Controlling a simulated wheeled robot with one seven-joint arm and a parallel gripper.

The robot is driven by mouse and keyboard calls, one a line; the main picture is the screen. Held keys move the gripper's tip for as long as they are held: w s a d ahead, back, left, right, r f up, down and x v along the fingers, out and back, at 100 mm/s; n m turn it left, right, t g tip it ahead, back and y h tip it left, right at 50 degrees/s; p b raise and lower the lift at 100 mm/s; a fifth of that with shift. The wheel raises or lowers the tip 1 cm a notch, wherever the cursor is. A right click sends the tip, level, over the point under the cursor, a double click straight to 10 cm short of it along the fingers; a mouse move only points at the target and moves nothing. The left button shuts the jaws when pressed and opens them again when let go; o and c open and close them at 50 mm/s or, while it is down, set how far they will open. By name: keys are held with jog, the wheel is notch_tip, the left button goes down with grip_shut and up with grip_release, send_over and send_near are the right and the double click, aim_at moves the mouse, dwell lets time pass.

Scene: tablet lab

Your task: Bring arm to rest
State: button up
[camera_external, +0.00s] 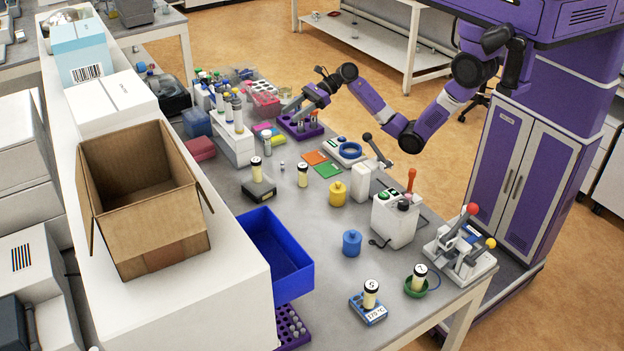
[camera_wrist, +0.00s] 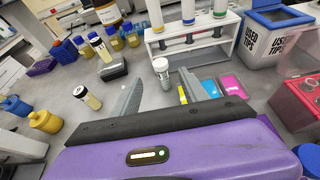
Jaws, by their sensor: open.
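My gripper (camera_external: 291,106) is at the end of my purple arm, above or near the purple rack (camera_external: 300,128) at the back of the grey bench. In the wrist view its two grey fingers (camera_wrist: 158,92) are spread wide, with nothing held between them. Whether the gripper touches the rack is hard to tell.
A white rack of tubes (camera_external: 238,140) stands left of my gripper; it also shows in the wrist view (camera_wrist: 190,42). A used-tips bin (camera_wrist: 272,38) is at the right there. A blue tray (camera_external: 275,258), yellow pot (camera_external: 337,194) and white lever device (camera_external: 395,220) occupy the bench.

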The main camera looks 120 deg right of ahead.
dwell(0.3)
